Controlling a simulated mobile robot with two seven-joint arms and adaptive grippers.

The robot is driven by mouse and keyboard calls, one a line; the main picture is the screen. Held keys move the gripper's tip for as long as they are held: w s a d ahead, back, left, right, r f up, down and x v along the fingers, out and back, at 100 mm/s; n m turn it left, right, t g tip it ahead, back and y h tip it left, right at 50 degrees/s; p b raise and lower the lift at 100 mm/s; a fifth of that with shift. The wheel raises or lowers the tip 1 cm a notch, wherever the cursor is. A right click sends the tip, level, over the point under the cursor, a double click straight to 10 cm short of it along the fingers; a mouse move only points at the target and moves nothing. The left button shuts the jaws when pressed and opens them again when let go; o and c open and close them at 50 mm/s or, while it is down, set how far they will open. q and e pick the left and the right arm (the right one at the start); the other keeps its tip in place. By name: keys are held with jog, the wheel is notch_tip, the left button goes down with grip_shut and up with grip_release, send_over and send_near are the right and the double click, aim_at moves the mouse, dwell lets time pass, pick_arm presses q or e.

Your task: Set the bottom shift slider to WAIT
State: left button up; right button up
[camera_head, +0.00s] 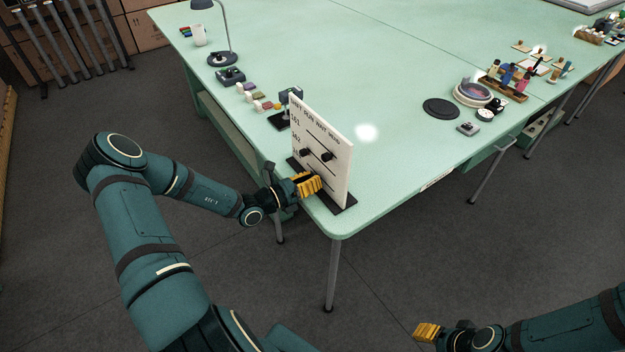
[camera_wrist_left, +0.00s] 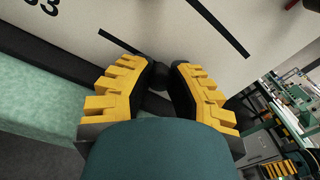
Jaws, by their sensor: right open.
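The white slider board (camera_head: 343,172) stands upright on a dark base near the table's front corner. Its header words are small; one appears to read WAIT. The two upper rows show black knobs, one at the right (camera_head: 327,157) and one at the left (camera_head: 305,152). My left gripper (camera_head: 318,180) is at the bottom row and hides its knob in the head view. In the left wrist view its fingers (camera_wrist_left: 164,78) close around the bottom shift slider's black knob (camera_wrist_left: 158,74), with slot showing on both sides. My right gripper (camera_head: 416,331) is open and empty, low and off the table.
The green table (camera_head: 400,170) is clear right of the board. A small dark device (camera_head: 289,98) stands close behind the board. A lamp (camera_head: 222,58) and small blocks are farther back. A black disc (camera_head: 441,108), a round dish and bottles sit at the right.

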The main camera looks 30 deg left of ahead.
pick_arm(q)
jog(key=shift+o, duration=0.8)
jog(key=v, duration=1.2)
jog(key=shift+r, duration=0.1)
